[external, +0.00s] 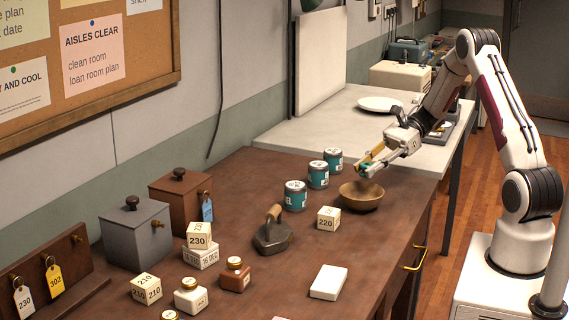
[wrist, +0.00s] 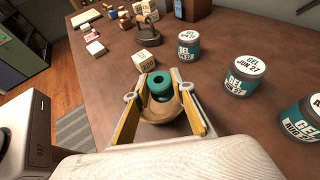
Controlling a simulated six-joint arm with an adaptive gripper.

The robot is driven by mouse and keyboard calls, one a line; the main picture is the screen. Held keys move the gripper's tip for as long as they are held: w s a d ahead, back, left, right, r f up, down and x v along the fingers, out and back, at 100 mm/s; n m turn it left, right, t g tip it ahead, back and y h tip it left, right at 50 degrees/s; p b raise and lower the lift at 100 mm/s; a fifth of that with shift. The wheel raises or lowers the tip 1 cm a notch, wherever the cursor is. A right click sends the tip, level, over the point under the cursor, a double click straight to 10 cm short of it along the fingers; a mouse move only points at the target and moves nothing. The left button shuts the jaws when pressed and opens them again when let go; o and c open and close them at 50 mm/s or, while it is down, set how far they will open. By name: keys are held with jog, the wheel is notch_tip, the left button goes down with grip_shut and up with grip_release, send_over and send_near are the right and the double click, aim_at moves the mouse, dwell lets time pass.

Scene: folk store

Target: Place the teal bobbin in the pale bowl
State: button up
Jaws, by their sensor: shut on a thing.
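The teal bobbin (wrist: 160,84) is between the fingertips of my gripper (wrist: 160,80) in the wrist view, its round end with a dark centre hole facing the camera. My gripper is shut on it. In the external view, my gripper (external: 366,165) reaches in from the right with the bobbin at its tips, mostly hidden by the fingers. The pale tan bowl (external: 361,199) stands on the brown counter just below the gripper, with a gap between. In the wrist view, the bowl (wrist: 160,114) shows behind and below the bobbin, partly covered by it and the fingers.
Several teal-labelled gel tins (external: 295,196) stand left of and behind the bowl. A numbered cube (external: 328,218) is close at its front left. A dark iron (external: 272,234) stands further left. A white plate (external: 379,104) lies on the pale counter behind.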

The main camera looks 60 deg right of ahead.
jog(key=shift+f, duration=1.75)
jog(key=shift+f, duration=0.6)
jog(key=o, duration=0.8)
jog(key=shift+r, duration=0.15)
jog(key=shift+r, duration=0.5)
jog(key=v, duration=1.2)
